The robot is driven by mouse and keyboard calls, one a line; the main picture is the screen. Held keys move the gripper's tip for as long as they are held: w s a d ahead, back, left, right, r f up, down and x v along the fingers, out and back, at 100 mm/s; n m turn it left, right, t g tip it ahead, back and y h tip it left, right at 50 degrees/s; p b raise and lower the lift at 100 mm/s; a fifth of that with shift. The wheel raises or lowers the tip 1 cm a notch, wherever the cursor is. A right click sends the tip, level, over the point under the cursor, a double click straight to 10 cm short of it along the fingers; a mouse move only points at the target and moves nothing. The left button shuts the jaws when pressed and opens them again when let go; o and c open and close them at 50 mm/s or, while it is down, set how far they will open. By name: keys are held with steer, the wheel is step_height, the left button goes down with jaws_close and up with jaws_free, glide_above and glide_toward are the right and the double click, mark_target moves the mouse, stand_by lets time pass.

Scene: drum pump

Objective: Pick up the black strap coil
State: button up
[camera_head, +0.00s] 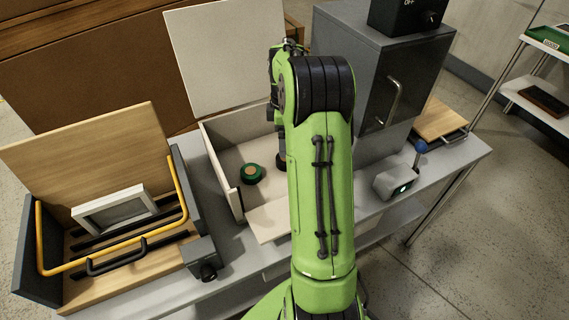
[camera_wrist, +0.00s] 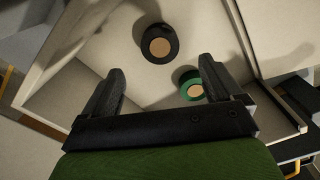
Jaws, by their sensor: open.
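The black strap coil (camera_wrist: 159,43) is a dark ring with a tan centre. It lies on the floor of an open cream box (camera_wrist: 240,35), ahead of my fingertips in the wrist view. My gripper (camera_wrist: 160,76) is open with nothing between its fingers, pointing into the box. The coil lies beyond the gap between the fingers, apart from both. In the head view my arm hides most of that spot, and I cannot tell the coil from the gripper there.
A green coil (camera_head: 251,174) lies in the same box, close to my right finger in the wrist view (camera_wrist: 192,88). The box walls (camera_head: 220,168) surround both coils. A grey cabinet (camera_head: 385,75) stands right of the box; a wooden case with a yellow bar (camera_head: 180,185) stands left.

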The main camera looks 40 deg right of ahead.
step_height(320, 180, down, 8)
steer(key=b, duration=0.3)
steer(key=shift+s+d, duration=0.1)
steer(key=shift+d, duration=0.05)
steer(key=shift+r, duration=0.1)
steer(key=shift+c, duration=0.5)
steer(key=shift+r, duration=0.1)
steer(key=c, duration=1.1)
